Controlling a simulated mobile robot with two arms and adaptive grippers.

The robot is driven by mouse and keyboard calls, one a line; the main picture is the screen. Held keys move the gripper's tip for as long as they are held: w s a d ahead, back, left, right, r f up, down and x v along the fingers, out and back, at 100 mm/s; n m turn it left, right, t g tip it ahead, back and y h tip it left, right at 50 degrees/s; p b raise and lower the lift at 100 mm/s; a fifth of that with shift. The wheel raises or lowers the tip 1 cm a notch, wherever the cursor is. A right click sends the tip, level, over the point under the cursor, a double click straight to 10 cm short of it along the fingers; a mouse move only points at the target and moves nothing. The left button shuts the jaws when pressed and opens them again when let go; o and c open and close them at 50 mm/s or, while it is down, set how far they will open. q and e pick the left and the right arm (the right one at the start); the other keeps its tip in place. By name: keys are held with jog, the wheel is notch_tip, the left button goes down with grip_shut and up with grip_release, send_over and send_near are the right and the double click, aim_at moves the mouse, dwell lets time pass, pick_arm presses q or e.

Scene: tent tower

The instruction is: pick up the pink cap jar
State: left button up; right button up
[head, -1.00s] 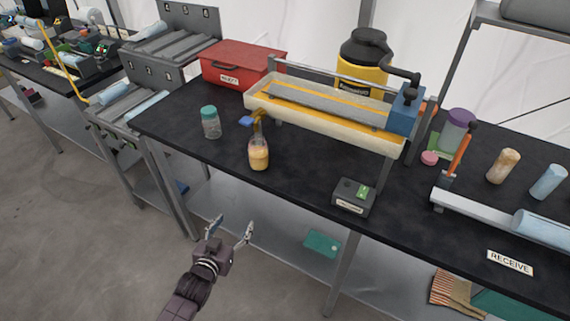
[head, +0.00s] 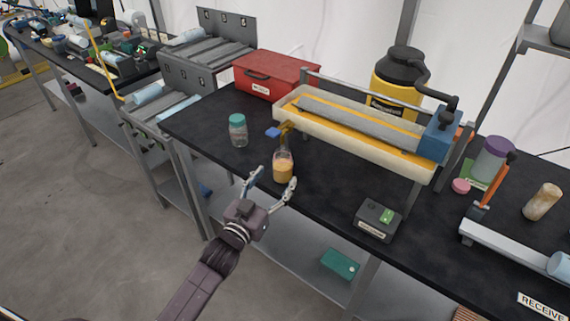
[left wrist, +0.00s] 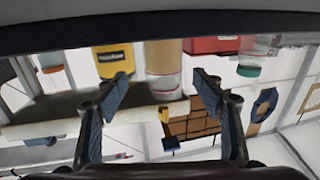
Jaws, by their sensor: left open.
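A clear jar with orange-tan contents (head: 283,169) stands upright near the front edge of the black bench. Its top is hard to make out in the head view, so I cannot tell its cap's colour. My left gripper (head: 271,182) is open and empty, just in front of the jar at the bench edge, its fingers pointing at it. In the left wrist view, which appears upside down, the jar (left wrist: 163,62) shows beyond and between the open fingertips (left wrist: 162,88). A small pink disc (head: 460,186) lies farther right on the bench. My right gripper is not visible.
A teal-capped jar (head: 238,131) stands to the left of the orange jar. A cream trough (head: 350,148) and blue-tipped yellow fitting are close behind. A red box (head: 277,76) is at the back; a dark device (head: 378,221) sits to the right at the front edge.

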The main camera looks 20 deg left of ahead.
aim_at(283, 165)
pick_arm(q)
jog(key=shift+w+d+r, duration=0.1)
jog(key=shift+w+r, duration=0.05)
jog(key=shift+w, duration=0.6)
jog(key=shift+w+d+f+p, duration=0.1)
jog(key=shift+w+f+p, duration=0.1)
jog(key=shift+w, duration=0.7)
jog(key=shift+w+f+p, duration=0.1)
jog(key=shift+w+p, duration=0.15)
jog(key=shift+w, duration=0.6)
jog(key=shift+w+d+f+p, duration=0.1)
jog(key=shift+w+f+p, duration=0.1)
jog(key=shift+w, duration=0.7)
jog(key=c, duration=1.3)
jog(key=shift+r, duration=0.1)
jog(key=shift+c, duration=1)
jog(key=shift+r, duration=0.1)
